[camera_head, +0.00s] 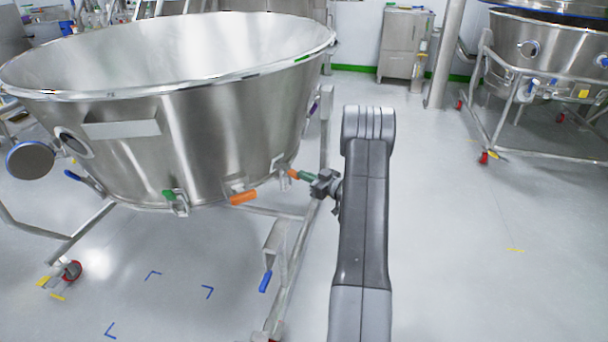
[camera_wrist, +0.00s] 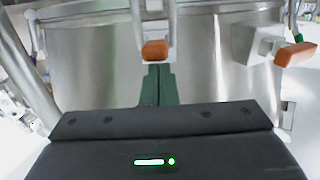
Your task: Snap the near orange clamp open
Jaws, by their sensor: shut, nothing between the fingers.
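Orange clamp handles sit low on the side of a big steel bowl (camera_head: 230,130). The one nearer the head camera (camera_head: 243,197) lies left of my gripper in the head view, and clear of it. It seems to be the handle at the right in the wrist view (camera_wrist: 296,54). A second orange handle (camera_head: 293,174) is right at my fingertips; in the wrist view this handle (camera_wrist: 155,50) is straight ahead of them. My gripper (camera_head: 301,175) has green fingers, closed together and empty; they also show in the wrist view (camera_wrist: 155,80). Whether they touch that handle is unclear.
A green-handled clamp (camera_head: 170,196) is further left on the bowl. The bowl's tubular frame (camera_head: 300,240) stands below my gripper, with a blue lever (camera_head: 265,282). Another wheeled vessel (camera_head: 555,50) stands at right.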

